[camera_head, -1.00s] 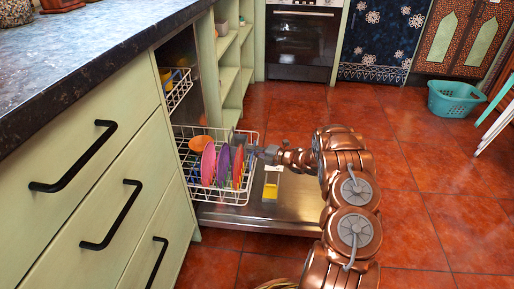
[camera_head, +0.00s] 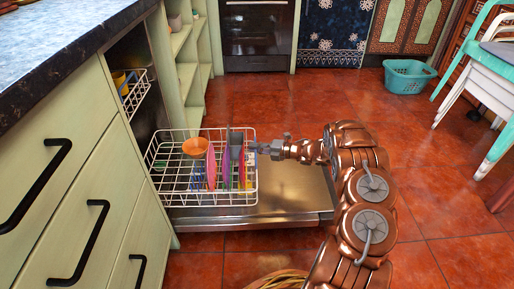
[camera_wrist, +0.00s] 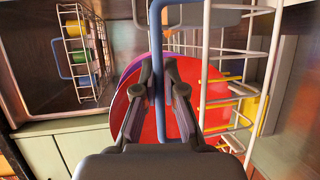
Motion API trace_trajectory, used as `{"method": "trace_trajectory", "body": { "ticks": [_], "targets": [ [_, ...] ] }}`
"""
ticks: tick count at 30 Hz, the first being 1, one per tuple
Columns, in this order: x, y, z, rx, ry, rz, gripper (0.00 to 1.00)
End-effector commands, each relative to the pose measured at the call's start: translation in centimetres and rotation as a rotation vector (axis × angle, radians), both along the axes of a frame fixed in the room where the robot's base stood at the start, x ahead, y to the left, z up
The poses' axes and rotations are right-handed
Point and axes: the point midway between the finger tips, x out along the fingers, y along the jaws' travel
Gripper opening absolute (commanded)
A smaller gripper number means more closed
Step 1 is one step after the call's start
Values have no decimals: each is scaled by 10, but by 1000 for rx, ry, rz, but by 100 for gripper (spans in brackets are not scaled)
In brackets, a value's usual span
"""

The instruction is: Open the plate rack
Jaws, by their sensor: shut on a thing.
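The plate rack (camera_head: 205,198) is a white wire basket, pulled out of the dishwasher over its lowered metal door. It holds upright plates in pink, purple and other colours, and an orange bowl (camera_head: 195,147). My gripper (camera_head: 268,149) is at the rack's right side. In the wrist view, my gripper (camera_wrist: 158,70) is shut on an upright blue-grey bar (camera_wrist: 156,40) of the rack. A red plate (camera_wrist: 175,126) stands just behind the fingers. The rack's white wires (camera_wrist: 206,60) show to the right.
The dishwasher door (camera_head: 290,195) lies open under the rack. An upper rack (camera_head: 133,95) with cups sits inside the dishwasher. Green drawers (camera_head: 60,190) stand at the left. The red tiled floor is clear between.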

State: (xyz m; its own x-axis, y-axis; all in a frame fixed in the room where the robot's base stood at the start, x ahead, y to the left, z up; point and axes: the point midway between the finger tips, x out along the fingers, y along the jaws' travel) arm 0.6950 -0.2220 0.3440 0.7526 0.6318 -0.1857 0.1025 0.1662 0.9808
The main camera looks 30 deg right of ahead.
Motion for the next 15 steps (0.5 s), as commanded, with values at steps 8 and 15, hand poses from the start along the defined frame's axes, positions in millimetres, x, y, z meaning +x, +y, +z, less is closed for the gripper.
{"method": "trace_trajectory", "body": {
  "ticks": [8,15],
  "targets": [
    [-2,4,-2,1,5,14,0],
    [-2,4,-2,1,4,13,16]
  ]
}}
